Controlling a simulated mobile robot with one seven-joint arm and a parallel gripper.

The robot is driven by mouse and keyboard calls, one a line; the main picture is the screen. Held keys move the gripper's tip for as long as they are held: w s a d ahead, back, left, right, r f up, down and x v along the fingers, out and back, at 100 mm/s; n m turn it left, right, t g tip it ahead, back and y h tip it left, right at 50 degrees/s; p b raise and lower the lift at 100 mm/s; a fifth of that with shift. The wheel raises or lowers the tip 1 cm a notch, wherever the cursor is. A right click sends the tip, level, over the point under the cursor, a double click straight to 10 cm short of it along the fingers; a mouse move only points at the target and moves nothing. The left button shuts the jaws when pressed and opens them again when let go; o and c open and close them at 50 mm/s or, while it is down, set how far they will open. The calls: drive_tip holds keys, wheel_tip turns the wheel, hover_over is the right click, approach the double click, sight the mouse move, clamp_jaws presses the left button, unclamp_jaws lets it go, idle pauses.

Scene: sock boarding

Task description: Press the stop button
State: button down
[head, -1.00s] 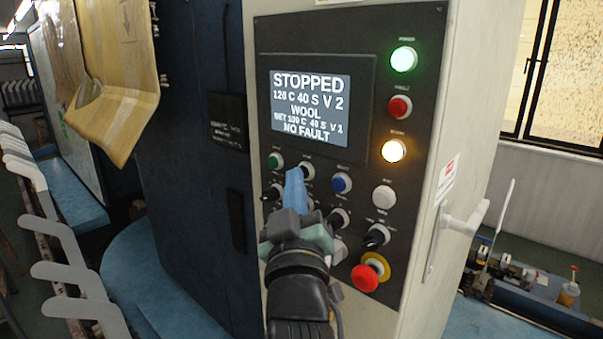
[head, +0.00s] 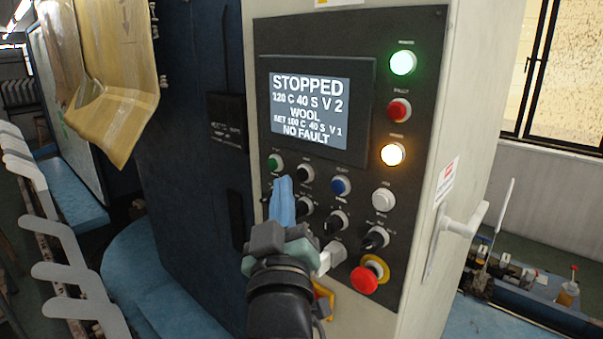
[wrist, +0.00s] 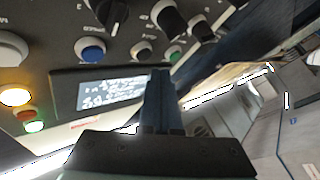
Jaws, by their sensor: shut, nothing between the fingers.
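The control panel (head: 420,60) faces me, and its screen (head: 310,108) reads STOPPED and NO FAULT. Below the screen runs a row with a green button (head: 275,162), a black button (head: 305,173), a blue button (head: 340,186) and a white button (head: 383,200). Their labels are too small to read, so I cannot tell which says stop. A red mushroom button (head: 364,279) with a yellow collar sits low on the panel. My gripper (head: 283,183) is shut and empty, its blue fingers in front of the panel just below and between the green and black buttons. In the wrist view the fingertips (wrist: 162,73) overlap the panel near the green button (wrist: 175,54).
Several black selector knobs sit under the button row, partly hidden by my gripper. A green lamp (head: 403,62) and an amber lamp (head: 392,154) glow at the panel's right. A white handle (head: 462,222) sticks out on the cabinet's right side. White sock boards (head: 45,235) stand at left.

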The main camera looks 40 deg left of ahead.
drive_tip(key=shift+s+a+p, duration=0.2)
drive_tip(key=shift+s+p, duration=0.2)
drive_tip(key=shift+s, duration=1.7)
drive_tip(key=w+d+r+m+t+h+b, duration=0.1)
drive_tip(key=d+r+m+t+h+b, duration=0.2)
drive_tip(key=d, duration=0.4)
drive_tip(key=w+d+r+m+t+h, duration=0.1)
drive_tip(key=d+r+m+t, duration=0.15)
drive_tip(key=d+r, duration=0.4)
drive_tip(key=s+d+r+m+t+h+b, duration=0.1)
drive_tip(key=s+d+r+m+t+h, duration=0.1)
drive_tip(key=d, duration=0.6)
drive_tip(key=s+d+r+m+t+h+b, duration=0.1)
drive_tip(key=s+d+r+m+t+h, duration=0.2)
drive_tip(key=s+d+r+m+h, duration=0.1)
drive_tip(key=d+r+m+h, duration=0.1)
drive_tip(key=d+r+h, duration=0.1)
drive_tip(key=d+h, duration=0.1)
drive_tip(key=shift+d+m+b, duration=0.3)
drive_tip(key=shift+d+m, duration=0.05)
drive_tip(key=shift+d, duration=0.4)
